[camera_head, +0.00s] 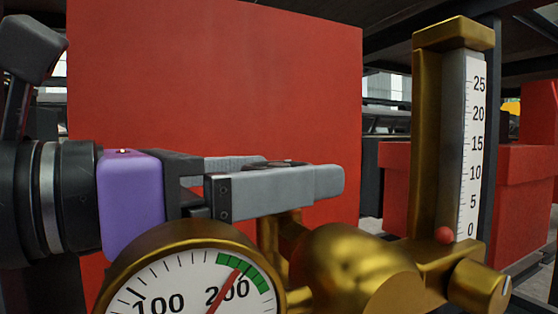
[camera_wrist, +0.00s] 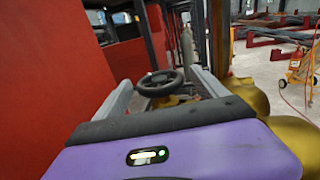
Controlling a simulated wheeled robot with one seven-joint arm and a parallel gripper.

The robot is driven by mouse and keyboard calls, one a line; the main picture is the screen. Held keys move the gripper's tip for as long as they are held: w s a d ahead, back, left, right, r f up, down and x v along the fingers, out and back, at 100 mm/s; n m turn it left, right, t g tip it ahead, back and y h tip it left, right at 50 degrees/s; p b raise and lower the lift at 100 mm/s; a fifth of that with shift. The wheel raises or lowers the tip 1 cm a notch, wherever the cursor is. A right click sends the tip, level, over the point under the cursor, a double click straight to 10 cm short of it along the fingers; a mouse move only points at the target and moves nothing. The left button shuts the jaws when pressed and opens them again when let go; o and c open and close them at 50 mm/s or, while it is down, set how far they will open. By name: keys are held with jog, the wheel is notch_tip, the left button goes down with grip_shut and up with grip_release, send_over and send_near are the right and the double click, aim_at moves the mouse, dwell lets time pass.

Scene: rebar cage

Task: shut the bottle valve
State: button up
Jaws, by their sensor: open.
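The bottle valve's black handwheel (camera_wrist: 160,83) shows in the wrist view between the two grey fingers of my gripper (camera_wrist: 162,78). The fingers are apart, one on each side of the wheel; I cannot tell whether either touches it. In the head view my gripper (camera_head: 300,180) reaches right above the brass valve body (camera_head: 355,262), and its near finger hides most of the wheel. A round brass pressure gauge (camera_head: 185,285) stands in front, its red needle by 200 at the green band. A brass flow meter (camera_head: 467,140) stands right, its red ball near 0.
A large red panel (camera_head: 215,80) stands close behind the gripper. Red boxes (camera_head: 525,195) are at the right. In the wrist view a grey cylinder (camera_wrist: 188,45) stands farther back, and a yellow trolley (camera_wrist: 298,66) is on the open floor at right.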

jog(key=shift+w+d, duration=0.25)
jog(key=shift+d, duration=0.15)
jog(key=shift+c, duration=0.4)
jog(key=c, duration=1.3)
jog(key=m+g+h, duration=0.1)
jog(key=m+g, duration=0.1)
jog(key=g, duration=0.1)
jog(key=m+g+h, duration=0.2)
jog(key=g, duration=0.1)
jog(key=shift+r+m, duration=0.1)
jog(key=shift+m, duration=0.2)
jog(key=shift+m+g+p, duration=0.2)
jog(key=shift+m+g, duration=0.9)
jog(key=shift+g, duration=0.75)
jog(key=shift+m+g+p, duration=0.2)
jog(key=shift+m+g, duration=0.9)
jog(key=shift+g, duration=1.05)
